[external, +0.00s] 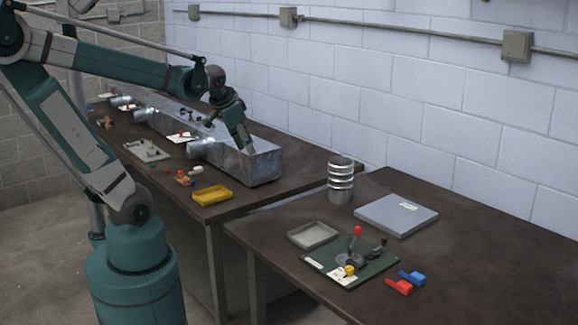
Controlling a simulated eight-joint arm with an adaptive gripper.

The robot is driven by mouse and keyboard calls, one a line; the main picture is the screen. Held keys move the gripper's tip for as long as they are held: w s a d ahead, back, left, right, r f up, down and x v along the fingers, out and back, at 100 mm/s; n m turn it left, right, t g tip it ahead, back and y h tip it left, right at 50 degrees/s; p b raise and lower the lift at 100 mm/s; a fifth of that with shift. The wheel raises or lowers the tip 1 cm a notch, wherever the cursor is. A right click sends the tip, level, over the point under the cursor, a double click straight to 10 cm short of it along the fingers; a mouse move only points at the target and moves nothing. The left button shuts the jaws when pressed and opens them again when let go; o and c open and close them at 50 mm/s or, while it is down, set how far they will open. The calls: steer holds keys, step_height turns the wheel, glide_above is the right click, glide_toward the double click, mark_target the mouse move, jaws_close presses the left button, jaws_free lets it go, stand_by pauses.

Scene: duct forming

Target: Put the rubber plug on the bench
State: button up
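My gripper (250,149) points down at the near end of the long grey metal duct (262,166), close to its upper edge. The view is too small to tell whether its fingers are open or shut, whether they touch the duct, or whether they hold anything. I cannot pick out the rubber plug for sure; small dark pieces (185,117) show on top of the duct, but their kind is unclear. The dark brown bench (216,222) carries the duct. A second dark bench (450,265) stands to the right.
A yellow tray (212,195) and small parts lie before the duct. The right bench holds a stack of metal rings (341,180), a grey slab (396,215), a shallow tray (313,235), a green board with a red-knobbed lever (357,232), and red (399,287) and blue (413,278) pieces.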

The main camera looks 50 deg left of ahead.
steer(key=s+d+n+t+h, duration=0.1)
steer(key=s+d+n, duration=0.1)
steer(key=s+d, duration=0.4)
steer(key=shift+d+f+h, duration=0.3)
steer(key=shift+d+f, duration=0.05)
steer(key=shift+d, duration=0.65)
